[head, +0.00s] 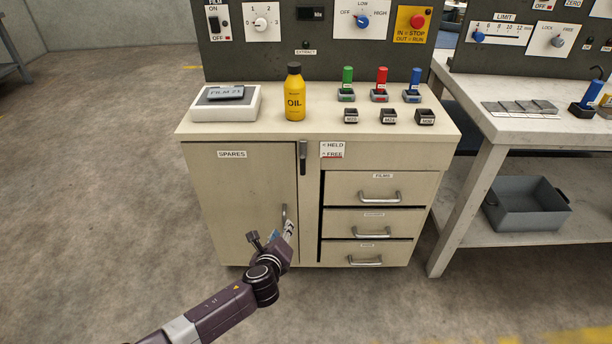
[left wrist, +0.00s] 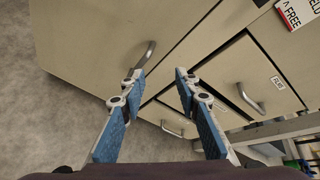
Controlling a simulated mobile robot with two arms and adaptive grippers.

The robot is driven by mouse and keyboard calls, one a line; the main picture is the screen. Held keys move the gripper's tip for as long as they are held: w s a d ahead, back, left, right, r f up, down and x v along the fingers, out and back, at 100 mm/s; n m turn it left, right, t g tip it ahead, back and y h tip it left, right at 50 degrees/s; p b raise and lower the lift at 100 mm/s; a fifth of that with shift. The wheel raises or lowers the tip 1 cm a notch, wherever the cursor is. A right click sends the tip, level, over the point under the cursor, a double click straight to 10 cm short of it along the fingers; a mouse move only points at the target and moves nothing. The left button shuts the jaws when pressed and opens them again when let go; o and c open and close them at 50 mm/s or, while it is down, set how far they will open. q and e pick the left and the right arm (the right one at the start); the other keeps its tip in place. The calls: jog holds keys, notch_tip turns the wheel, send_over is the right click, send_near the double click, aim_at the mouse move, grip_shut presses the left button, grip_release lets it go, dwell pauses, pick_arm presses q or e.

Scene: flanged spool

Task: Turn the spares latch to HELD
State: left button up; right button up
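The spares latch (head: 303,157) is a dark bar at the top right edge of the SPARES door (head: 240,195) in the head view. It stands upright, beside a label (head: 332,149) that reads HELD and FREE with small arrow marks. My left gripper (head: 272,234) is well below the latch, in front of the lower door near its handle (head: 284,214). In the left wrist view the fingers (left wrist: 158,75) are apart with nothing between them. The door handle (left wrist: 146,54) is just beyond the left fingertip; I cannot tell whether they touch. My right gripper is not in view.
Drawers with bar handles (head: 379,196) are right of the door. On the cabinet top stand a yellow oil bottle (head: 294,92), a white tray (head: 226,103) and several coloured pieces in holders. A second bench (head: 535,130) stands at the right. Floor in front is clear.

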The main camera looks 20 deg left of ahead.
aim_at(302, 162)
pick_arm(q)
jog(key=w+d+r+m+t+b, duration=0.1)
jog(key=w+r+m+t, duration=0.2)
jog(key=r+m, duration=0.35)
jog(key=w+d+r+m+t+b, duration=0.1)
jog(key=w+d+r+m+t, duration=0.15)
jog(key=r, duration=0.75)
jog(key=shift+h, duration=0.3)
jog(key=w, duration=0.2)
jog(key=w+b, duration=0.1)
jog(key=w, duration=0.1)
jog(key=w+a, duration=0.1)
jog(key=w, duration=0.2)
jog(key=shift+w+b, duration=0.1)
jog(key=shift+b, duration=0.2)
jog(key=shift+w+a, duration=0.1)
jog(key=shift+w, duration=0.6)
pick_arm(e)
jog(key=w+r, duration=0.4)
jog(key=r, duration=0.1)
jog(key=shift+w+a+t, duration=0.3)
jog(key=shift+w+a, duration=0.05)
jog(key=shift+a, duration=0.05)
pick_arm(q)
grip_shut()
